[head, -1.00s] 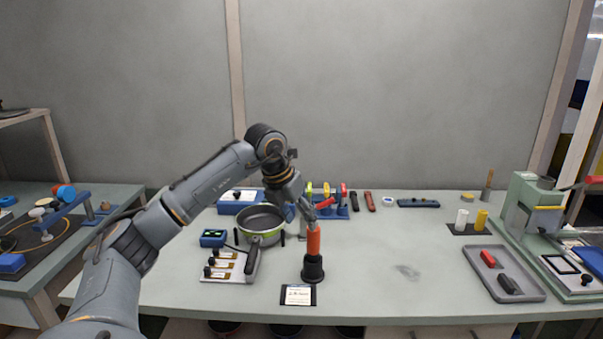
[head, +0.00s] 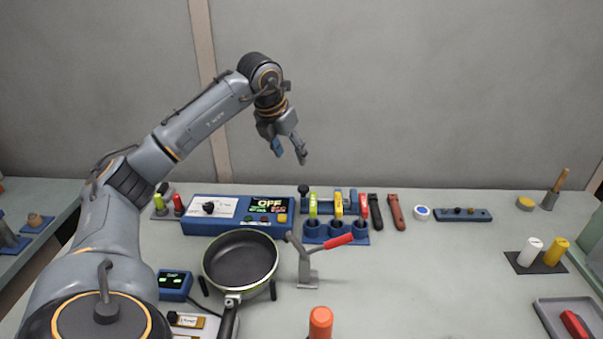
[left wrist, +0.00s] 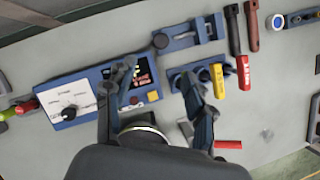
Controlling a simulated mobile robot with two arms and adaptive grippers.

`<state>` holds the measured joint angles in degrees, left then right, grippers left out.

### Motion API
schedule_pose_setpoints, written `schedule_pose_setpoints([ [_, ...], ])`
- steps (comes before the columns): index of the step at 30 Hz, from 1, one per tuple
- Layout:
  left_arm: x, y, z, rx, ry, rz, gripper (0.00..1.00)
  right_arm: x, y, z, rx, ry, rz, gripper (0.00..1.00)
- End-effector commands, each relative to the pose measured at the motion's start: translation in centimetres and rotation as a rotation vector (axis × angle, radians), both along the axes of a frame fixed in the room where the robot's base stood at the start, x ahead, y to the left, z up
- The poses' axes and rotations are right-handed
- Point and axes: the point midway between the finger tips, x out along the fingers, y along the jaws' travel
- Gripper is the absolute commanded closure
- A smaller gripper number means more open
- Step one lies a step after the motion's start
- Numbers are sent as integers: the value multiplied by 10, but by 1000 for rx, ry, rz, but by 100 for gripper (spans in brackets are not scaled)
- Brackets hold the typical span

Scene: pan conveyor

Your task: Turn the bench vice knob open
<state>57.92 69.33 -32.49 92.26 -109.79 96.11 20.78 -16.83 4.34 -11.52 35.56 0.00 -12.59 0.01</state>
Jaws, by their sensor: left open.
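The bench vice appears to be the low blue fixture (head: 337,199) at the back of the bench. A black knob (head: 303,190) sits at its left end; the knob also shows in the left wrist view (left wrist: 160,41), beside the blue vice body (left wrist: 190,36). My left gripper (head: 290,152) is open and empty, raised above the back of the bench and up from the knob. In the left wrist view its two fingers (left wrist: 157,82) are spread, with the knob beyond their tips. Whether the vice jaws are apart is too small to tell. My right gripper is out of view.
A blue control box (head: 238,213) reading OFF stands left of the vice. A rack (head: 335,235) with coloured-handled tools stands in front of it. A pan (head: 240,258) and a red-handled toggle clamp (head: 311,266) are nearer. Free bench lies right of the clamp.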

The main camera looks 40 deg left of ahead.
Motion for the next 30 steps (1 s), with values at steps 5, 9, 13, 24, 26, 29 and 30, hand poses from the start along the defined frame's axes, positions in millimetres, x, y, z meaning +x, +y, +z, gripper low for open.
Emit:
schedule_pose_setpoints([
  [5, 7, 1, -20, -1, 5, 0, 46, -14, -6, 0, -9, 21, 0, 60],
  [9, 18, 2, -47, -2, 7, -1, 46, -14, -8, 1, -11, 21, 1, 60],
  [13, 29, 3, -74, -2, 7, 0, 46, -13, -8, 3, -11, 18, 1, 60],
  [24, 49, 7, -122, -2, 3, 1, 46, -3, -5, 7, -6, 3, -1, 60],
  [26, 50, 7, -125, -1, 2, 0, 46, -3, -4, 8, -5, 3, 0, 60],
  [29, 51, 7, -127, 0, 1, 0, 46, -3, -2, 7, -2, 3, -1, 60],
  [30, 51, 7, -127, 0, 1, 0, 46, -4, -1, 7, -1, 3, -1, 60],
])
